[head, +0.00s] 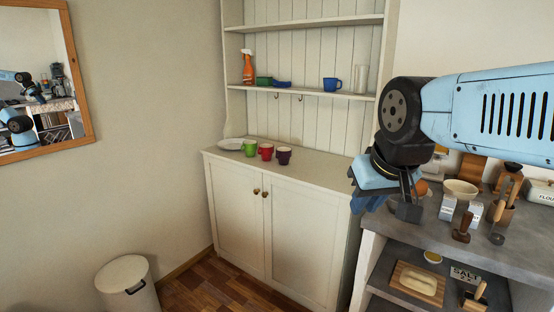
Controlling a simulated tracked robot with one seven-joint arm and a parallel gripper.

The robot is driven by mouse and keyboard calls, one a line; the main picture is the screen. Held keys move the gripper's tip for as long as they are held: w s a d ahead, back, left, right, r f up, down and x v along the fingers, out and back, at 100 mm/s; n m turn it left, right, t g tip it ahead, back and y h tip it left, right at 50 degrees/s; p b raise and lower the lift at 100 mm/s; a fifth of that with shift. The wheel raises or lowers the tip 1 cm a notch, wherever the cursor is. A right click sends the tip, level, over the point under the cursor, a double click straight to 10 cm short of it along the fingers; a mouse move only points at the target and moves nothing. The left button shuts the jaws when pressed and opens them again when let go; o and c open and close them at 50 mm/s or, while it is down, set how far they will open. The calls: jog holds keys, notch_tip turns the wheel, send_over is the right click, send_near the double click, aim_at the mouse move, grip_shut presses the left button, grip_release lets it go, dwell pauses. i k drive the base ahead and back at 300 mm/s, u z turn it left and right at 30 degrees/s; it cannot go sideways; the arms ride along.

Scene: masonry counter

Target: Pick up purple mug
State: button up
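The purple mug (284,156) stands upright on the top of the cream cabinet (312,168), at the right end of a row of mugs. A red mug (266,152) stands just left of it, and a green mug (250,148) stands left of the red one. My gripper (372,198) hangs at the right of the head view, beyond the cabinet's right end and well apart from the purple mug.
Above, a shelf (305,92) holds an orange spray bottle (248,67), a blue mug (332,84) and other dishes. The grey counter (470,235) at right is crowded. A white bin (128,284) stands lower left. Cabinet top right of the purple mug is clear.

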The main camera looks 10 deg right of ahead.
aim_at(283, 154)
jog(key=z, duration=0.1)
jog(key=i, duration=0.9)
jog(key=u, duration=0.15)
jog(key=k, duration=0.95)
jog(key=u, duration=1.3)
jog(key=i, duration=1.6)
